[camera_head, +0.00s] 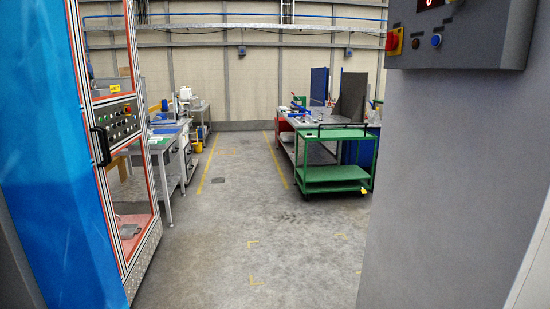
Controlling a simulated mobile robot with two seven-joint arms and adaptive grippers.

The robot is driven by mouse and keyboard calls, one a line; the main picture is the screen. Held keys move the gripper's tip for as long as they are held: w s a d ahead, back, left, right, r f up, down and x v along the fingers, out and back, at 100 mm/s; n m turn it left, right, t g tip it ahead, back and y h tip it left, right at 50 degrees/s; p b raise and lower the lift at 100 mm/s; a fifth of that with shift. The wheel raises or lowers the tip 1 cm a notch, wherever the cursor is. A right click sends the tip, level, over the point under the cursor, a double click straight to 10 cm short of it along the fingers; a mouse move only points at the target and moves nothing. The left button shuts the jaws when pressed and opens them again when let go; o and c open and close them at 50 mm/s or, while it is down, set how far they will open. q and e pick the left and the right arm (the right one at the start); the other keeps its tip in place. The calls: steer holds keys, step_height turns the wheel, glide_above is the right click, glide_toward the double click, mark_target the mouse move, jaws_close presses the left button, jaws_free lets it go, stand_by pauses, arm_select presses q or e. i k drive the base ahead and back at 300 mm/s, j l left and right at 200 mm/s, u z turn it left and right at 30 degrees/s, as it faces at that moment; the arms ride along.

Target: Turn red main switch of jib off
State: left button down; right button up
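A red knob on a yellow plate (394,41) sits on the front of a dark grey control box (465,45) at the upper right. I cannot tell whether it is the jib's main switch, nor its turn position. A black button (415,43) and a blue button (436,40) sit to its right. Another control panel (121,121) with several small buttons, one of them red, is on the framed cabinet at the left. A tall blue post or panel (50,150) fills the left edge. No jib arm or hoist is recognisable. Neither of my grippers is in view.
A large grey surface (440,190) blocks the right side below the box. The framed cabinet (140,240) stands at the left. Between them the floor (240,250) is clear. A green cart (335,172) and workbenches stand further back.

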mark_target(392, 42)
steer(key=i+l+z, duration=0.25)
steer(key=i, duration=0.15)
steer(key=i+z, duration=0.2)
steer(key=i, duration=0.2)
